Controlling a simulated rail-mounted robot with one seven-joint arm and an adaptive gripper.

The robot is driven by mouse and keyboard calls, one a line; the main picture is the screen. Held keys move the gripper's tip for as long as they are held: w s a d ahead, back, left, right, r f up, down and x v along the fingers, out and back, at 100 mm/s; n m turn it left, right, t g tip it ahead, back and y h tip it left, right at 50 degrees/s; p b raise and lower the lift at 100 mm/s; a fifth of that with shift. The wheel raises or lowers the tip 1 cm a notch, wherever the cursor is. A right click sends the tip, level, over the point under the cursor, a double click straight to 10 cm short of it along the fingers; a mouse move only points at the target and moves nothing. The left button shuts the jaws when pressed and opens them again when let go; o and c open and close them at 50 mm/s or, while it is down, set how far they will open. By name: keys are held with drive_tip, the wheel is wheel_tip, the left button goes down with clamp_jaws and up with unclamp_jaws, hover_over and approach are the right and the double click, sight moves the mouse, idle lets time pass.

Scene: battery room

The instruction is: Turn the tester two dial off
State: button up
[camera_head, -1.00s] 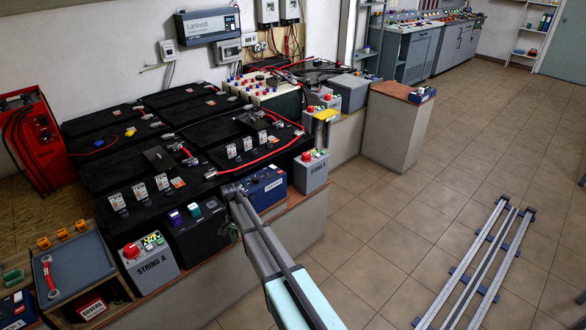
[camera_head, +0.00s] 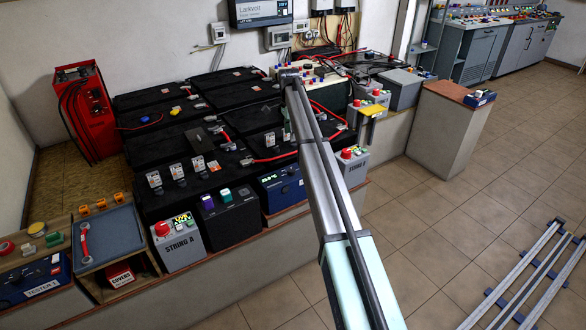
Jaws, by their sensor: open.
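Several blue tester boxes are in view. The one at the lower left (camera_head: 40,280) has a label that seems to read "TESTER 1". Another blue box (camera_head: 283,187) with a small lit display sits at the front edge of the battery bench, just left of my arm. A third blue box (camera_head: 481,98) lies on the wooden-topped pedestal at the right. I cannot read which one is tester two, and no dial setting is legible. My arm rises from the bottom of the view to a dark joint over the batteries. My gripper cannot be made out; it is out of sight beyond that joint.
Black batteries (camera_head: 236,95) cover the bench, with red cables. A grey STRING A box (camera_head: 181,243) with a red knob stands at the front. A red cabinet (camera_head: 90,110) is at the left. Rails (camera_head: 540,275) lie on the floor at right; the floor between is clear.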

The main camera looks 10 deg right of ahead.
sight(291, 169)
drive_tip(key=f+p, duration=0.1)
drive_tip(key=f, duration=0.4)
drive_tip(key=f+p, duration=0.1)
drive_tip(key=f, duration=0.5)
drive_tip(key=s+f, duration=0.1)
drive_tip(key=f, duration=0.5)
drive_tip(key=shift+f+p, duration=0.1)
drive_tip(key=shift+p, duration=0.3)
drive_tip(key=c, duration=1.1)
